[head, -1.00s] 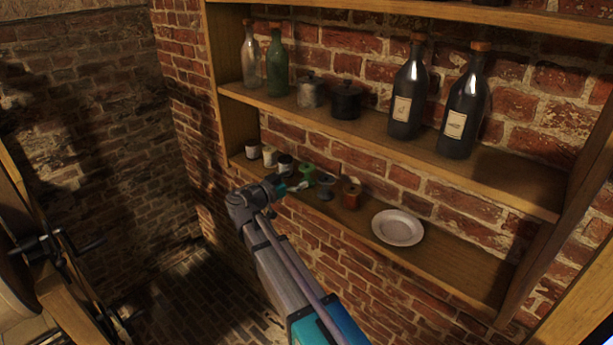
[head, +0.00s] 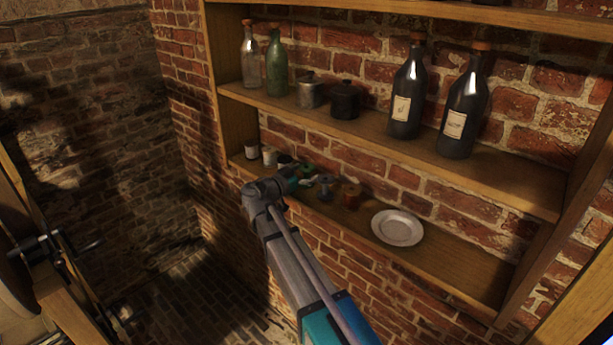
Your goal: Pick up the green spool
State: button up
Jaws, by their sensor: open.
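The green spool (head: 307,169) stands on the lower wooden shelf, in a row of small spools and jars. Only its upper part shows clearly in the head view; my wrist and fingers cover the rest. My gripper (head: 308,182) is open, with its fingertips right at the green spool, in front of it as seen from here. I cannot tell whether the fingers are around the spool or touching it.
A grey-blue spool (head: 326,187) and a reddish-brown spool (head: 351,194) stand close on the right. A dark spool (head: 285,161) and pale ones (head: 269,155) stand on the left. A white plate (head: 398,228) lies further right. The upper shelf (head: 375,137) overhangs the row.

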aim_at(305, 168)
jog(key=c, duration=1)
jog(key=shift+o, duration=0.2)
jog(key=shift+r, duration=0.1)
jog(key=shift+s+a+r+p, duration=0.25)
jog(key=shift+s+r+p, duration=0.1)
jog(key=shift+r+p, duration=0.2)
notch_tip(305, 168, up, 6)
jog(key=p, duration=0.6)
jog(key=shift+r, duration=0.1)
jog(key=s+d+v, duration=0.1)
jog(key=v, duration=1.8)
jog(key=shift+s+d, duration=0.2)
jog(key=shift+s, duration=0.05)
